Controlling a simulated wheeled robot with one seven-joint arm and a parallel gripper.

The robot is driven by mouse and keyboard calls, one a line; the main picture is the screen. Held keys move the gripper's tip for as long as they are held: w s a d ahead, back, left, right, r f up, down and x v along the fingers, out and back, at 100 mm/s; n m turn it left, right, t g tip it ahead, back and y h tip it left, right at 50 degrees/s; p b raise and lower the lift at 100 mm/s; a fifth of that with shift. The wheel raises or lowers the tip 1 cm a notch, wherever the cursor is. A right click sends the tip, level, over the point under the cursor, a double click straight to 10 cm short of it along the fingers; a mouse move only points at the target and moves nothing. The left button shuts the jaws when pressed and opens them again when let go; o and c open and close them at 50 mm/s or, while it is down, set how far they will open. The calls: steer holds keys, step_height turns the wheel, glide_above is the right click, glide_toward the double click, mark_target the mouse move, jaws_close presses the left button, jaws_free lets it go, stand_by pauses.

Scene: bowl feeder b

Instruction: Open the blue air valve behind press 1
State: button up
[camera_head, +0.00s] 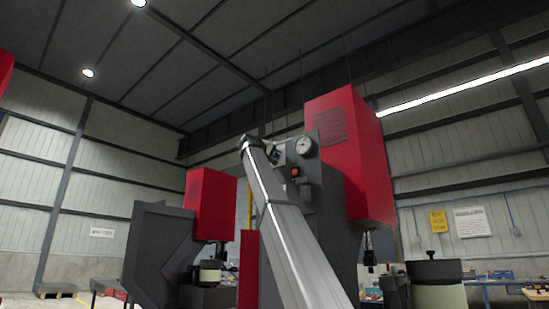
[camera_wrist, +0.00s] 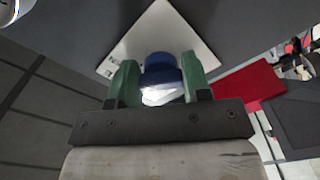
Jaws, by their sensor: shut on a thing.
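The blue valve knob (camera_wrist: 160,68) sits on a pale square plate (camera_wrist: 182,30) fixed to a dark grey panel in the wrist view. My gripper (camera_wrist: 159,74) has its two green fingers on either side of the knob and is shut on it. A white or silvery part shows below the blue between the fingers. The valve's handle angle cannot be told. In the head view, my arm reaches up to the side of the grey press column (camera_head: 330,190), and my gripper there is small and partly hidden.
A round pressure gauge (camera_head: 304,145) and an orange-red button (camera_head: 295,171) are on the column close to my wrist. The large red press head (camera_head: 345,140) stands to the right. Another red machine (camera_head: 210,203) stands behind at left.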

steer(key=shift+f+m, duration=0.15)
steer(key=shift+m, duration=0.85)
steer(key=o, duration=0.9)
steer(key=shift+o, duration=0.2)
